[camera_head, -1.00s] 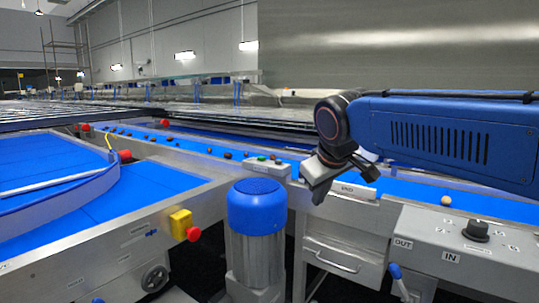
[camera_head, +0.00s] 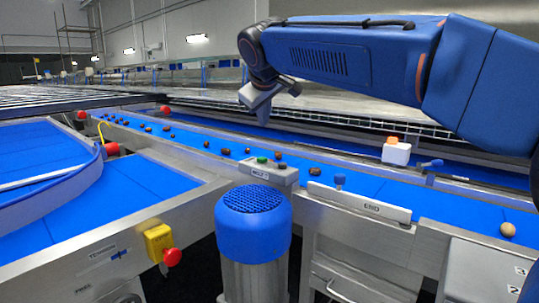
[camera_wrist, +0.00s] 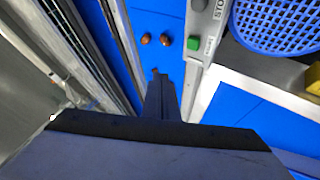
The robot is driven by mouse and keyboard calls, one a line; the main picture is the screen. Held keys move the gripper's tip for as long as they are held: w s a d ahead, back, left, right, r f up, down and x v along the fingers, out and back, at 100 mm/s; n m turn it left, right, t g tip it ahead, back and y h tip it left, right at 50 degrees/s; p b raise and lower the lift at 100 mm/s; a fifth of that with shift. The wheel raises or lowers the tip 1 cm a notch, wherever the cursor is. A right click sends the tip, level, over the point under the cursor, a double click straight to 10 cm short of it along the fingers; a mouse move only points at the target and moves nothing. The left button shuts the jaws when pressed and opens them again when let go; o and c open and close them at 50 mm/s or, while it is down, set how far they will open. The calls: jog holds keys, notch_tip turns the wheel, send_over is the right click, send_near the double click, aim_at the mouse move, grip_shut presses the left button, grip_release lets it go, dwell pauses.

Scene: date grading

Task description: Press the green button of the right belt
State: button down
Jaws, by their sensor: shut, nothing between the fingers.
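A grey button box (camera_head: 284,176) stands on the near rim of the right blue belt (camera_head: 375,187). It carries a green button (camera_head: 262,160) and, to its right, a dark reddish knob (camera_head: 281,165). My gripper (camera_head: 262,118) points down, above and beyond the button box, over the belt side. It is shut and empty. In the wrist view the closed fingertips (camera_wrist: 158,74) are left of and below the green button (camera_wrist: 193,43), apart from it. The word STOP is partly readable on the box beside the green button.
Several brown dates (camera_head: 206,145) lie on the right belt, and a pale one (camera_head: 508,229) lies at its right end. A blue-topped motor (camera_head: 253,215) stands just before the button box. A yellow box with a red button (camera_head: 172,257) is on the left frame. A white box (camera_head: 396,152) stands beyond the belt.

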aim_at(262, 159)
jog(key=shift+w+a+r, duration=0.2)
jog(key=shift+w+a, duration=0.1)
jog(key=shift+w, duration=0.15)
jog(key=shift+f, duration=4.4)
jog(key=shift+f, duration=0.2)
jog(key=shift+f, duration=0.2)
jog(key=shift+f, duration=0.5)
jog(key=shift+r, duration=0.9)
